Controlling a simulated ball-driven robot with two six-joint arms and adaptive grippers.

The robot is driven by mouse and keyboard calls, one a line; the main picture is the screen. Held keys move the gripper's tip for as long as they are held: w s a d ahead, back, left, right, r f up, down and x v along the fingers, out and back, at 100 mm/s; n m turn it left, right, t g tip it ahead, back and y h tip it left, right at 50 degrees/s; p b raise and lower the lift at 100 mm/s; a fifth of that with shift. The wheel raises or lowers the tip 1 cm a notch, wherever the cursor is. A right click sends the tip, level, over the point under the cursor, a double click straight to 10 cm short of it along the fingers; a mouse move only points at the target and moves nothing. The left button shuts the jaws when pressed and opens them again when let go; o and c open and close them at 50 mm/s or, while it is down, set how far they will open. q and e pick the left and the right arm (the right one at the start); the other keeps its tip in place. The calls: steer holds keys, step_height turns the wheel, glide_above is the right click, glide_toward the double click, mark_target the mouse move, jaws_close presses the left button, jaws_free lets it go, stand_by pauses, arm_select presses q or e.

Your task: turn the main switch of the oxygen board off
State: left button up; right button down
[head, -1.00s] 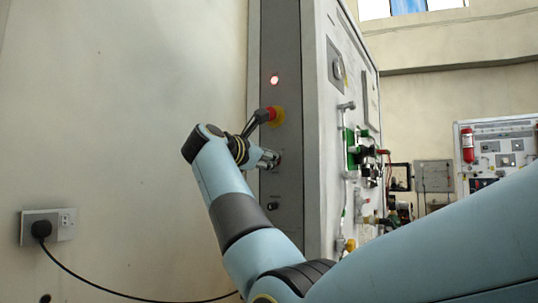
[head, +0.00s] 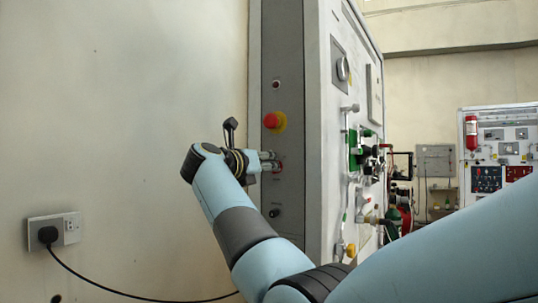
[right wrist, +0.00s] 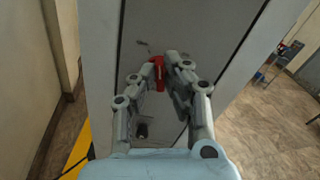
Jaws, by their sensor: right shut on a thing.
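The oxygen board (head: 313,130) stands against the wall, with its narrow grey side panel facing me. The main switch is a red handle (right wrist: 159,73) on that panel, between my right fingers in the right wrist view. The handle's exact angle is hard to tell. The lamp (head: 276,85) higher on the panel is dark. My left gripper is out of view.
A red stop button (head: 271,121) on a yellow base sits just above my right gripper. A black knob (head: 274,212) is below it. A wall socket (head: 66,230) with a plug and cable is at the left. Valves and green fittings (head: 354,150) stick out of the board's front.

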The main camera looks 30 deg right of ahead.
steer(key=shift+w+n+p, duration=0.15)
steer(key=shift+n+p, duration=2.15)
steer(key=shift+n, duration=0.5)
steer(key=shift+f, duration=0.1)
steer(key=c, duration=1.4)
jaws_free()
steer(key=shift+a, duration=0.1)
steer(key=v, duration=0.7)
steer(key=shift+a, duration=0.2)
steer(key=shift+f, duration=0.1)
